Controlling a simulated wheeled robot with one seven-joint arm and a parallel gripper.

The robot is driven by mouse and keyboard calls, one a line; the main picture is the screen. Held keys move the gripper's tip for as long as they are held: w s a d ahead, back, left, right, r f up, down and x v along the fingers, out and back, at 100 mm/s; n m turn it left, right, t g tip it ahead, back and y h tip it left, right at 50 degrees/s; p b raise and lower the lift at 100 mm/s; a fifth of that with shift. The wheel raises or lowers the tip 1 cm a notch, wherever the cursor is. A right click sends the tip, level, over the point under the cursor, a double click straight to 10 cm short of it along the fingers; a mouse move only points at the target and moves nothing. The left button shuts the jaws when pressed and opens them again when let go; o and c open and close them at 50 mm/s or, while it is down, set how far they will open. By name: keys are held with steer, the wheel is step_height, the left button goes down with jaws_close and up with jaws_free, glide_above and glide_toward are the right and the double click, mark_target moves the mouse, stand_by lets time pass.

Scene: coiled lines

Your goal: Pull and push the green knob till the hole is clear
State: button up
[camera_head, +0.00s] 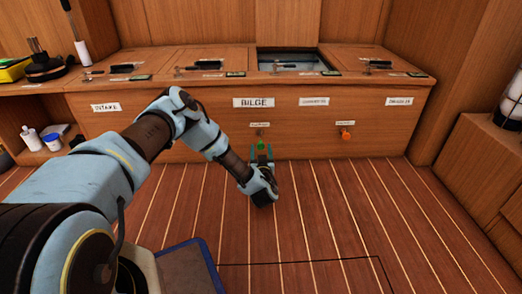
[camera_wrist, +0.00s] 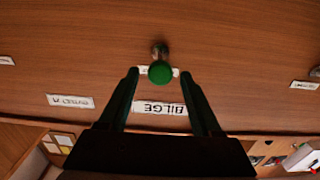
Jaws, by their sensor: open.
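The green knob (camera_head: 261,145) sticks out from the front of the wooden bench, below the BILGE label (camera_head: 253,103). In the wrist view the green knob (camera_wrist: 160,75) sits on a short metal stem. My gripper (camera_head: 262,154) is open and points at the bench front, low over the floor. In the wrist view its two fingertips (camera_wrist: 160,72) stand one on each side of the knob, with gaps on both sides. I cannot tell how far the knob lies between the fingers. I cannot make out a hole.
An orange knob (camera_head: 346,136) sticks out further right on the bench front. The bench top has latched lids and one open hatch (camera_head: 292,60). Small bottles (camera_head: 31,139) stand on a shelf at left. The plank floor (camera_head: 330,205) before the bench is clear.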

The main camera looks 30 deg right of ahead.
steer(key=p+v, duration=0.5)
steer(key=v, duration=0.5)
steer(key=shift+s+a, duration=0.2)
steer(key=shift+s, duration=0.15)
steer(key=shift+c, duration=0.2)
